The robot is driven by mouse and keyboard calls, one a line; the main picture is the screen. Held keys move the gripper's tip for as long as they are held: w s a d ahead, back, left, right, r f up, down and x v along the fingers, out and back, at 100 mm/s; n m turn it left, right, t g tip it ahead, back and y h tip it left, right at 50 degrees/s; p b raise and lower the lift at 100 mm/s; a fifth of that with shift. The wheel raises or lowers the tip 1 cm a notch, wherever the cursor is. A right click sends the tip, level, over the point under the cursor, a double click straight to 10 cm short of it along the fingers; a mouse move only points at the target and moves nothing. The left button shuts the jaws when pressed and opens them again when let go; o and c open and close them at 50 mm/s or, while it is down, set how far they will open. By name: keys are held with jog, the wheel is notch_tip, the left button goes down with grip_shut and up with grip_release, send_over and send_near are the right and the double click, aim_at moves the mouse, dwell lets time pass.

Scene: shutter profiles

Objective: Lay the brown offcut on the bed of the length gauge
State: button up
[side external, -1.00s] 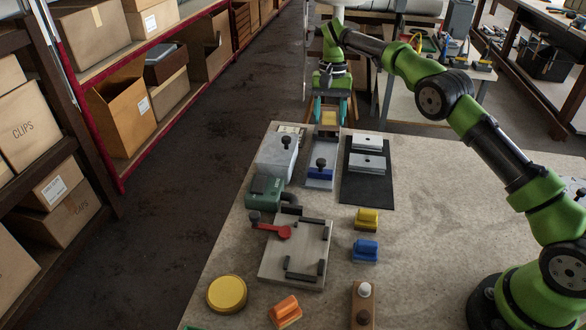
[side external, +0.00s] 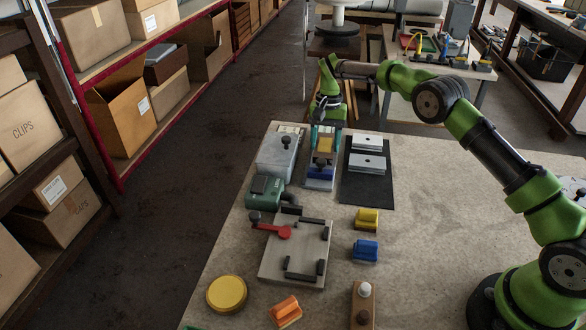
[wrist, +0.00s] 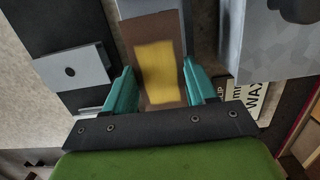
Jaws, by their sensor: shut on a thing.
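My gripper (side external: 323,150) is shut on the brown offcut (wrist: 139,45), which has a yellow patch on its face. In the wrist view the offcut sits between my two teal fingers (wrist: 158,82). In the side view it is partly covered by my fingers, with the yellow patch (side external: 324,145) showing. The length gauge's grey bed (side external: 318,184) runs beneath and in front of my gripper, with a blue stop and black knob on it. The bed also shows beyond the offcut in the wrist view (wrist: 150,6). I cannot tell whether the offcut touches the bed.
A grey block with a black knob (side external: 277,157) stands close on the left. A dark mat (side external: 366,192) with grey plates (side external: 367,164) lies close on the right. A green device (side external: 265,190) and a board with a red lever (side external: 285,260) are nearer.

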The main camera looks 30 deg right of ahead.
jog(key=shift+f, duration=0.2)
jog(key=shift+f, duration=0.55)
jog(key=o, duration=1.1)
jog(key=shift+c, duration=0.2)
jog(key=shift+r, duration=0.15)
